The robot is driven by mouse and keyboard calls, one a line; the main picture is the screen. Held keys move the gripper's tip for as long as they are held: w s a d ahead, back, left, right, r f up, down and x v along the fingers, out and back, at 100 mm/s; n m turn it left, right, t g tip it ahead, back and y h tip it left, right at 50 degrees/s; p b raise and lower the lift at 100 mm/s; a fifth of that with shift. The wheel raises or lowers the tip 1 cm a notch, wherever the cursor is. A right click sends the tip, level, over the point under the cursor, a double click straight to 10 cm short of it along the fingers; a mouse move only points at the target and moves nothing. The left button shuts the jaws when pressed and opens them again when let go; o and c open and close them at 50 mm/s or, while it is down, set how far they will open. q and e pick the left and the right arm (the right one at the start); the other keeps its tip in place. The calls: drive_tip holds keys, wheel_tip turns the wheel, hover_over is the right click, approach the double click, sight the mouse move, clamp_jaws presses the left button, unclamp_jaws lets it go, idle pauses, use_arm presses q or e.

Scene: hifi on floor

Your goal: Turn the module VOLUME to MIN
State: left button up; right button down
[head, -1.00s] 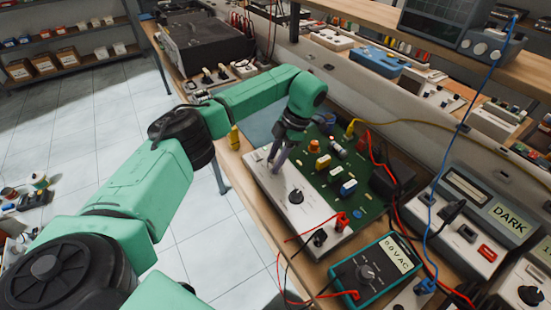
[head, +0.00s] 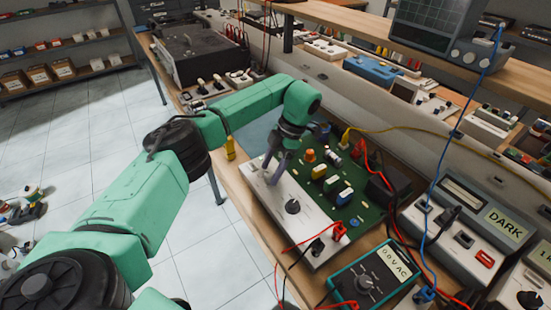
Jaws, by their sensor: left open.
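The module is a green circuit board (head: 352,212) with a white front panel (head: 270,200) on the bench. A black knob (head: 292,206) with a pointer sits mid-panel, and a second dark knob (head: 317,245) sits near its front end beside a red terminal. Their labels are too small to read, so I cannot tell which is VOLUME. My left gripper (head: 271,170) is open, pointing down over the far end of the white panel, beyond the mid-panel knob and apart from it. I cannot tell whether its fingertips touch the panel. My right gripper is not in view.
A teal multimeter (head: 372,277) with red and black leads lies in front of the module. Blue and yellow cables cross the right side. A yellow screwdriver-like handle (head: 230,148) is at the bench's left edge.

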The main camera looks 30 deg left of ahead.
use_arm(q)
drive_tip(key=shift+b+v, duration=0.3)
drive_tip(key=shift+v, duration=0.9)
drive_tip(key=p+v, duration=0.4)
drive_tip(key=v, duration=0.8)
drive_tip(key=shift+d+f, duration=0.1)
